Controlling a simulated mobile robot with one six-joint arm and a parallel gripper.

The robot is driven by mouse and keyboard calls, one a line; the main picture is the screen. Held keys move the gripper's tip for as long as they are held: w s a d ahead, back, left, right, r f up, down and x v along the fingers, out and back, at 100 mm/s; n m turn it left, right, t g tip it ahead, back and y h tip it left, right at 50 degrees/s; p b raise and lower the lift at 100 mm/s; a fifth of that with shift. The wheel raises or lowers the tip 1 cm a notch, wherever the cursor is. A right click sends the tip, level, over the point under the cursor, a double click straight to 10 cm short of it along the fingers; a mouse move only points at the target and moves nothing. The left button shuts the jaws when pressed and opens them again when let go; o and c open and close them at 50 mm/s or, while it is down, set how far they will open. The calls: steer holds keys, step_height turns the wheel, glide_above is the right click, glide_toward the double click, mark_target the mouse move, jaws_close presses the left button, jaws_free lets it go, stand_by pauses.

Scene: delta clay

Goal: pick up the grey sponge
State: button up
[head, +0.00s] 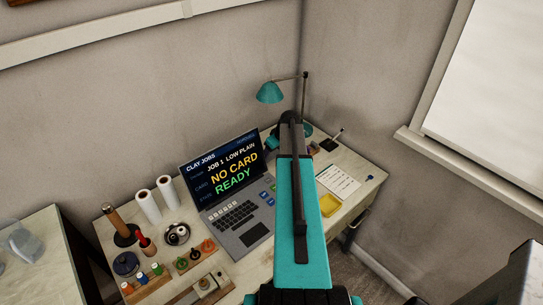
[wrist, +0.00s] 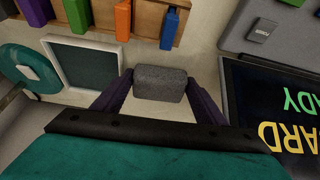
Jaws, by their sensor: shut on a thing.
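The grey sponge (wrist: 160,84) is a small dark block with rounded edges in the middle of the wrist view. My gripper (wrist: 158,88) has one dark finger at each side of it and is shut on it. Whether the sponge is clear of the surface I cannot tell. In the head view my teal arm reaches over the desk to its back corner and hides the sponge and the fingers.
A laptop (head: 235,180) stands open beside my arm; its screen (wrist: 280,110) is close at right in the wrist view. A white-framed dark tray (wrist: 85,62) and a rack of coloured blocks (wrist: 145,20) are near. A teal lamp (head: 270,92) stands behind.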

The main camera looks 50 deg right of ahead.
mark_target(272, 154)
step_height(272, 154, up, 6)
steer(key=shift+f+b, duration=0.1)
steer(key=shift+b, duration=1.05)
steer(key=s+a+b, duration=0.2)
steer(key=s+b, duration=0.3)
steer(key=s, duration=1.4)
steer(key=shift+s, duration=0.2)
steer(key=shift+a, duration=0.1)
steer(key=shift+o, duration=1)
steer(key=shift+c, duration=0.4)
steer(key=shift+s, duration=0.1)
